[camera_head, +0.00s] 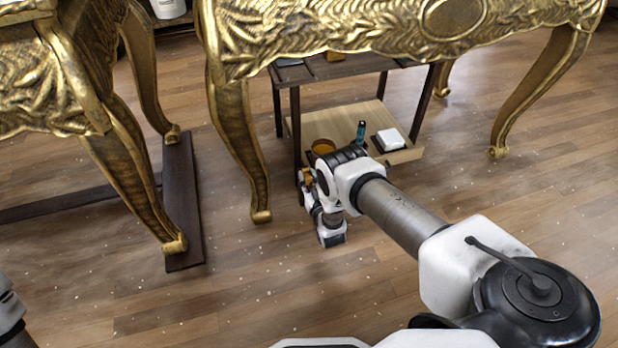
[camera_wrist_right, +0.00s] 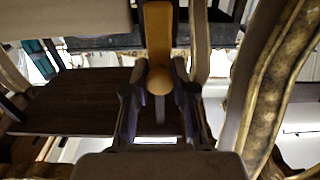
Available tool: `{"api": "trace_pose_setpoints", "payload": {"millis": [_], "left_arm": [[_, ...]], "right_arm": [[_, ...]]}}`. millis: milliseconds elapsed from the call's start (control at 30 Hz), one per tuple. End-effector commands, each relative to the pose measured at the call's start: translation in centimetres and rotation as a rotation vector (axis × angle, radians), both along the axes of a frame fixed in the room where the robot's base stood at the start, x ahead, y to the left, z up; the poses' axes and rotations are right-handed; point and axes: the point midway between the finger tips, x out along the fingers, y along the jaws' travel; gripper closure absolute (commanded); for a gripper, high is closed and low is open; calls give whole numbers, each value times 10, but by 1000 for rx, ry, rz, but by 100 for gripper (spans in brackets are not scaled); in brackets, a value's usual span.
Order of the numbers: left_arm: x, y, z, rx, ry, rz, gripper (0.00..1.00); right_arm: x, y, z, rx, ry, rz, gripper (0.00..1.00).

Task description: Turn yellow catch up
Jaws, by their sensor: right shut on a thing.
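The yellow catch (camera_wrist_right: 158,32) shows in the right wrist view as a long orange-yellow bar with a rounded knob at its lower end. It runs up from between the fingers to the picture's top edge. My right gripper (camera_wrist_right: 158,88) is shut on the catch, with a dark finger on either side of the knob. In the head view my right gripper (camera_head: 307,184) is low beside the small dark stand's front leg, partly hidden by my wrist. A small orange patch shows there, too small to read the catch's tilt. My left gripper is out of view.
A pale wooden shelf (camera_head: 345,118) of the small stand carries an orange round dish (camera_head: 323,146), a teal bottle (camera_head: 361,133) and a white box (camera_head: 390,139). The gilt console (camera_head: 330,25) stands over it, with curved legs (camera_head: 240,140). The floor in front is clear.

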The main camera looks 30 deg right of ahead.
Motion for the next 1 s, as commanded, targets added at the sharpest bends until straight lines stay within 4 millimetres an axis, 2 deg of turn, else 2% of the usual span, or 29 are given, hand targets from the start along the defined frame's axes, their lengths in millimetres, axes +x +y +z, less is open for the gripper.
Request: {"api": "trace_pose_setpoints", "payload": {"millis": [233, 267, 300, 667, 767, 1000], "left_arm": [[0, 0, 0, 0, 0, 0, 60], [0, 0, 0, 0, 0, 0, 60], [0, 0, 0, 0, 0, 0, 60], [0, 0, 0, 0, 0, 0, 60], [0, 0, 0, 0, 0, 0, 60], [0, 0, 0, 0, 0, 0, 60]], "right_arm": [[1, 1, 0, 1, 0, 2, 100], [1, 1, 0, 1, 0, 2, 64], [1, 1, 0, 1, 0, 2, 50], [-3, 1, 0, 1, 1, 1, 50], [-16, 4, -1, 2, 3, 1, 50], [-75, 19, -1, 2, 5, 3, 50]]}}
